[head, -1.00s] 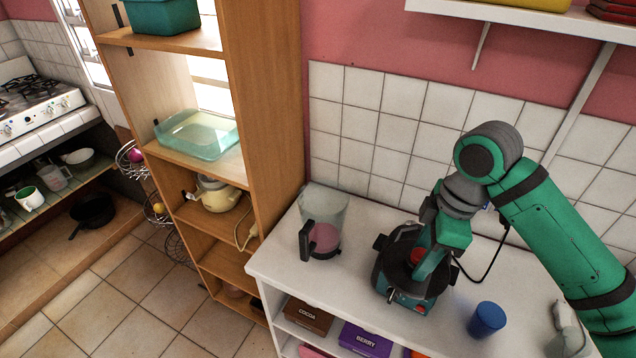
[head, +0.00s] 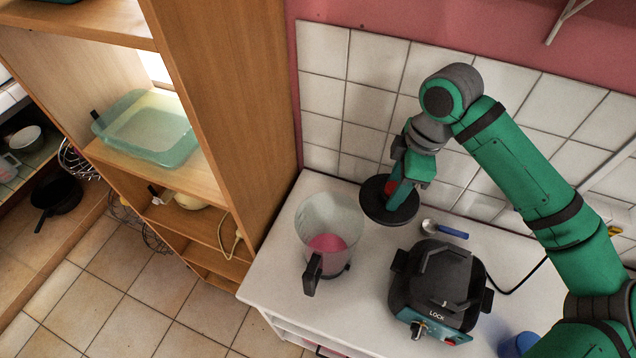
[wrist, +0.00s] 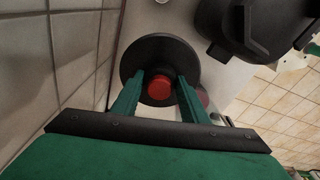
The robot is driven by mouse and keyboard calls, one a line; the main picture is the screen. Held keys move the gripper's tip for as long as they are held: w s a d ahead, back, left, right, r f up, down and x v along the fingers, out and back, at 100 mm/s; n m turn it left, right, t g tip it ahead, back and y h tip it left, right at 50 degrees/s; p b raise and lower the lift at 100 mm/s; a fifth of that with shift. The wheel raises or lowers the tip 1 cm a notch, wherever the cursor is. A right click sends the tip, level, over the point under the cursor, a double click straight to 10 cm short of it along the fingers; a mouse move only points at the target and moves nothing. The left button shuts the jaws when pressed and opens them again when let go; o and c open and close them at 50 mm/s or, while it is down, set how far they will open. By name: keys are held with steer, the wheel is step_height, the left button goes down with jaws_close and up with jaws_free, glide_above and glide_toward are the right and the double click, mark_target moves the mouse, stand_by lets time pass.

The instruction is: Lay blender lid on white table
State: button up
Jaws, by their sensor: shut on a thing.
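The blender lid (head: 375,207) is a round black disc with a red knob. It also shows in the wrist view (wrist: 150,52). My gripper (head: 393,188) is shut on the red knob, one finger on each side of it in the wrist view (wrist: 160,92). The lid is over the back of the white table (head: 268,270), near the tiled wall, between the jug and the blender base. I cannot tell whether it touches the table. The dark blender base (head: 440,285), marked LOCK, stands to the right of the lid with its top uncovered.
A clear jug (head: 328,225) with pink contents stands left of the lid. A scoop with a blue handle (head: 452,232) lies behind the base. A blue cup (head: 518,345) is at front right. A tall wooden shelf (head: 225,100) rises beside the table's left end.

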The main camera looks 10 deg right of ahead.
steer(key=f, duration=0.8)
steer(key=shift+w+a+f, duration=0.15)
steer(key=shift+w+f, duration=0.15)
steer(key=w+a, duration=1.2)
steer(key=shift+w+a, duration=0.15)
steer(key=shift+a, duration=0.15)
steer(key=shift+f, duration=1.8)
steer(key=shift+f, duration=0.2)
steer(key=o, duration=1.2)
steer(key=r, duration=0.4)
steer(key=d+r, duration=0.1)
steer(key=r, duration=0.7)
steer(key=shift+s+d+r, duration=0.15)
steer(key=shift+s+r, duration=0.05)
steer(key=shift+s, duration=0.05)
